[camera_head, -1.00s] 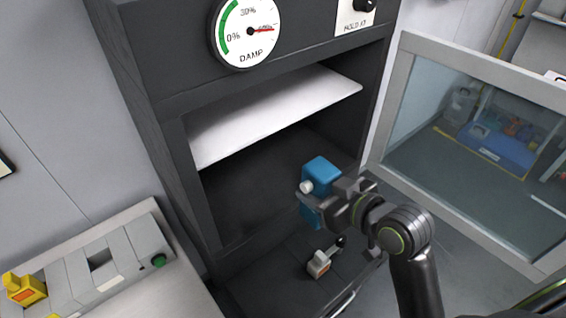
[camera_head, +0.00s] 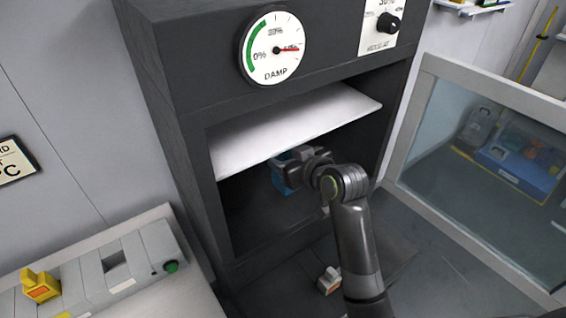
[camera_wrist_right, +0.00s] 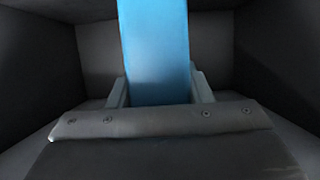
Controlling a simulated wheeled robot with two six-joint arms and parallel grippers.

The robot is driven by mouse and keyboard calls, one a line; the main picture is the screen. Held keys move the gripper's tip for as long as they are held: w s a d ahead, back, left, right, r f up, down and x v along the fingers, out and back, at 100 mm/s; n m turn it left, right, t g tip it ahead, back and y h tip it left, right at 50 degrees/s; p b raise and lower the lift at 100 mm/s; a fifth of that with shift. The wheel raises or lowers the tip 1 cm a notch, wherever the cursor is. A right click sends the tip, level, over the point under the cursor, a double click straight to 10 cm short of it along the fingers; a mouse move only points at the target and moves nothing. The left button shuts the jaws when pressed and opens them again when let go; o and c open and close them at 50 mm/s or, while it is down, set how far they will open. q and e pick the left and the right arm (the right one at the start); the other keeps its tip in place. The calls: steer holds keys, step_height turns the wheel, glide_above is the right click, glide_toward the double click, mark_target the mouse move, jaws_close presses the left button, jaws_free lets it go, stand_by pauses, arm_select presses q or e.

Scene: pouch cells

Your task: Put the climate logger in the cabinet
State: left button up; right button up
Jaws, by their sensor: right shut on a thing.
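The climate logger, a blue block (camera_head: 281,172), is inside the dark cabinet (camera_head: 222,215), in the space below its white shelf. My right gripper (camera_head: 290,170) is shut on it and hides most of it in the head view. In the right wrist view the blue logger (camera_wrist_right: 154,50) stands between my two fingers (camera_wrist_right: 157,90), with dark cabinet walls around it. I cannot tell whether the logger touches the cabinet floor. The glass door (camera_head: 417,135) stands open to the right. My left gripper is out of view.
The white shelf (camera_head: 290,130) lies just above my right gripper. A damp gauge (camera_head: 273,47) and a knob (camera_head: 388,23) are on the cabinet's top front. A small white and orange switch (camera_head: 329,281) sits below the opening. A grey bench unit (camera_head: 145,262) stands at left.

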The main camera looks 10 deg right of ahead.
steer(key=shift+w+a, duration=0.25)
steer(key=shift+w, duration=0.4)
steer(key=shift+f+p, duration=0.5)
steer(key=shift+f, duration=1.2)
steer(key=shift+f, duration=0.2)
steer(key=o, duration=1.1)
steer(key=shift+c, duration=0.2)
steer(key=shift+r, duration=0.1)
steer(key=shift+s+r, duration=0.1)
steer(key=shift+s, duration=0.05)
steer(key=b+v, duration=0.1)
steer(key=v, duration=1.1)
